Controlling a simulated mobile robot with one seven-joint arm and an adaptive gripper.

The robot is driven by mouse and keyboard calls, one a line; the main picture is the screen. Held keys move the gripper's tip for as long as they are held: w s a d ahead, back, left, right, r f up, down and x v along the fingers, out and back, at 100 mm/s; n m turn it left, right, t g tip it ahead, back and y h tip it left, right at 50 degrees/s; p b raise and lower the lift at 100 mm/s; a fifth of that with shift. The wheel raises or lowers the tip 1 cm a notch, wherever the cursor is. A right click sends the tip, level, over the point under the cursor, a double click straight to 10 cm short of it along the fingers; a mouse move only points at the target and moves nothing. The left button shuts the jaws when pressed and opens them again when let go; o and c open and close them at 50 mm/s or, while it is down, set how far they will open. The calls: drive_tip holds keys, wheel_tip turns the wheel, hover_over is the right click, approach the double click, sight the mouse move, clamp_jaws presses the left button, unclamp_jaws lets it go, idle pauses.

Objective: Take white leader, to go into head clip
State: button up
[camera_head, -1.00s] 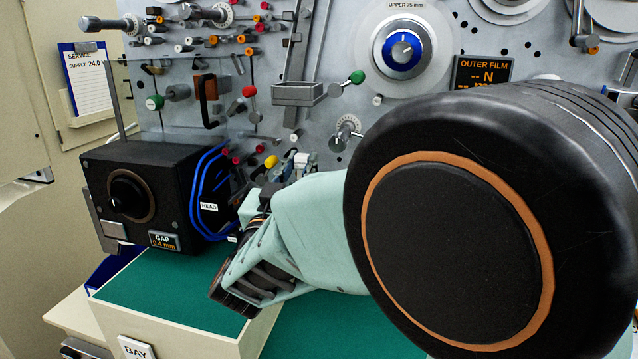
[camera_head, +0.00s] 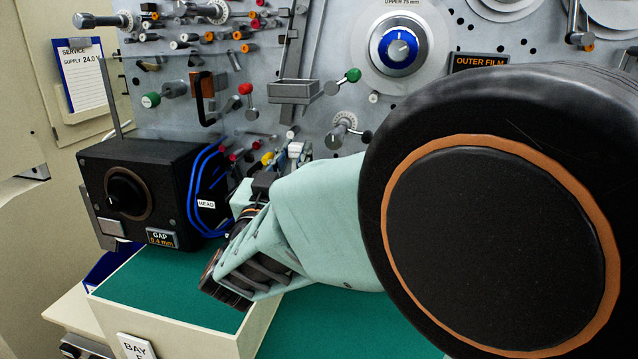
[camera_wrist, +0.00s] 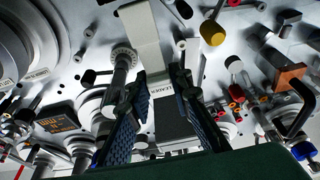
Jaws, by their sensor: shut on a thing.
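My gripper is shut on this leader. A pale strip (camera_wrist: 143,35) runs up from between the fingertips toward the panel. In the head view my gripper (camera_head: 263,186) is small, dark and partly hidden by my own wrist, close to the panel. A HEAD label (camera_head: 207,204) is on the right side of a black box, left of my gripper. I cannot make out a clip there.
The black box (camera_head: 150,165) with a knob and a gap display stands at left, with blue cables (camera_head: 200,185) beside my gripper. Many pegs, rollers and a green knob (camera_head: 353,75) jut from the panel. A green-topped bay (camera_head: 170,295) lies below.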

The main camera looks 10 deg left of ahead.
drive_tip(key=r+b+v, duration=0.1)
drive_tip(key=r+v, duration=0.1)
drive_tip(key=v, duration=0.8)
drive_tip(key=shift+s+r, duration=0.2)
drive_tip(key=shift+s, duration=0.45)
drive_tip(key=shift+a, duration=0.2)
